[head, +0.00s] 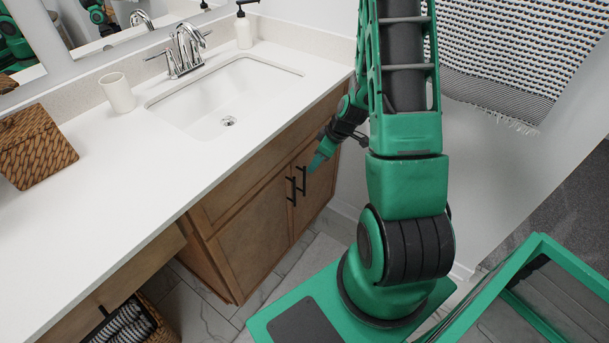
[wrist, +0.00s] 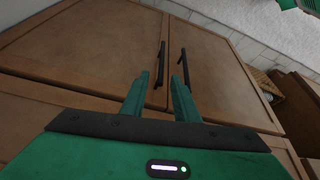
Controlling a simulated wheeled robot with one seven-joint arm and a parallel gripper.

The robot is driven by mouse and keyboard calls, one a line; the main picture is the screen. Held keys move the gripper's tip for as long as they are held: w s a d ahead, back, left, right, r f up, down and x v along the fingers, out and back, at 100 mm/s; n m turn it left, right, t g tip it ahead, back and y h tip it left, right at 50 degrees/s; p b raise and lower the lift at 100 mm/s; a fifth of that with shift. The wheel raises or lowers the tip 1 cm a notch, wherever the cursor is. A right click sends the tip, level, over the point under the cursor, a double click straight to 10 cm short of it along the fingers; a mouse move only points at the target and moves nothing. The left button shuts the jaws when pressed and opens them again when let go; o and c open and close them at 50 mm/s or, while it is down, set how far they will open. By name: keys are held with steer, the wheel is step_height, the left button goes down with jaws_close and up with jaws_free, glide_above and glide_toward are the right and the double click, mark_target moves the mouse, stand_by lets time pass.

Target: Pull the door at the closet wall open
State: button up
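The wooden vanity has two closed doors with black bar handles. In the head view the right door (head: 319,182) is nearer the side wall, its handle (head: 303,180) beside the left door's handle (head: 291,190). The wrist view appears turned over: that right door (wrist: 100,50) shows at left with its handle (wrist: 160,63), and the left door (wrist: 215,62) at right with its handle (wrist: 184,66). My gripper (wrist: 162,76) is open, its fingertips either side of the right door's handle in the picture. Contact cannot be told. My gripper also shows in the head view (head: 314,164). No closet is visible.
The white counter (head: 130,185) overhangs the doors and carries a sink, a cup (head: 118,93) and a woven box (head: 33,145). A basket (head: 130,325) stands under the open left section. A towel (head: 505,55) hangs at right.

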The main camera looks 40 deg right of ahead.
glide_above(304, 191)
steer(key=f, duration=0.9)
steer(key=shift+w+d+f, duration=0.2)
steer(key=shift+w+f, duration=0.05)
jaws_close()
